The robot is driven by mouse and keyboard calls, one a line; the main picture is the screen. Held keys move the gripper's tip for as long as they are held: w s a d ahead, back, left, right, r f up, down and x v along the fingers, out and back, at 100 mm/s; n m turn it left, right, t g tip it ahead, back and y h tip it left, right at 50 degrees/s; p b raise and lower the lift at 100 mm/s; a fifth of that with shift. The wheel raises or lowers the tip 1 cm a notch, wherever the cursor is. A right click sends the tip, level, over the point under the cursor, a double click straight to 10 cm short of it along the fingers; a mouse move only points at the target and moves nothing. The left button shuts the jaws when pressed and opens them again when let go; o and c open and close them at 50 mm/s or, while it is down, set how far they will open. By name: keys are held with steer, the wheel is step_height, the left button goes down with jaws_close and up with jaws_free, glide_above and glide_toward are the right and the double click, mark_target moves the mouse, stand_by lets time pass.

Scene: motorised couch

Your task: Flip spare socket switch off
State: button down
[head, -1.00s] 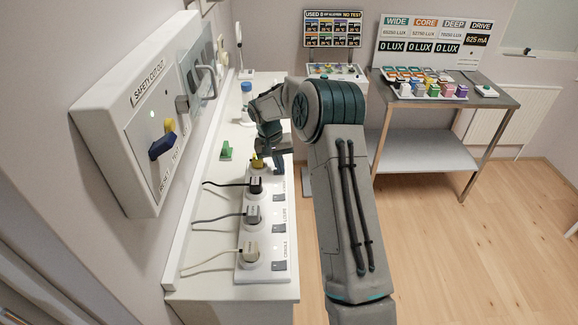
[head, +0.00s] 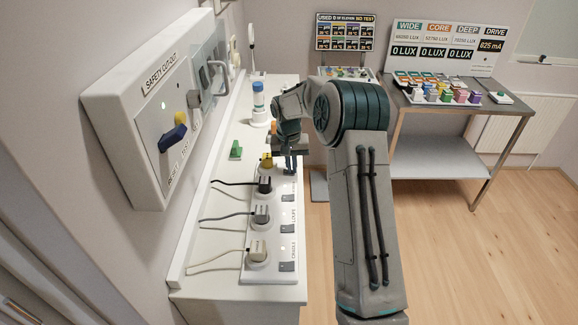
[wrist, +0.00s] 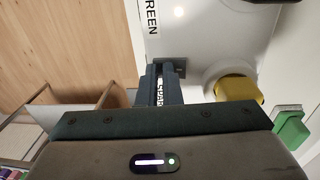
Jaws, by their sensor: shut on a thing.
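A white socket strip (head: 248,271) runs along the counter, with plugs in a row and dark rocker switches on its right side. My gripper (head: 290,170) points down at its far end, beside a yellow plug (head: 267,160). In the wrist view, my gripper (wrist: 165,75) has its dark fingers close together over a dark switch (wrist: 181,66) beside the yellow plug (wrist: 238,88). The fingers hide most of this switch, so its position cannot be told.
A dark plug (head: 264,185) and other corded plugs fill the nearer sockets. A green block (head: 236,150) and a blue-capped bottle (head: 258,100) stand on the counter. A safety cut-out box (head: 150,105) is on the left wall. A metal table (head: 440,160) stands at the back right.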

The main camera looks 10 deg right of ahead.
mark_target(286, 172)
steer(key=shift+s+d+f, duration=0.15)
steer(key=shift+s+f, duration=0.05)
steer(key=shift+f, duration=0.2)
steer(key=shift+s+d+f, duration=0.1)
steer(key=shift+s+f, duration=0.05)
steer(key=shift+f, duration=0.25)
steer(key=shift+w+a, duration=0.15)
steer(key=shift+a, duration=0.6)
steer(key=shift+r, duration=0.25)
steer(key=shift+w+r+p, duration=0.1)
steer(key=shift+r+p, duration=0.2)
steer(key=shift+r, duration=0.1)
step_height(286, 172, up, 14)
steer(key=shift+w+a, duration=0.3)
steer(key=shift+a, duration=0.05)
steer(key=shift+r, duration=0.1)
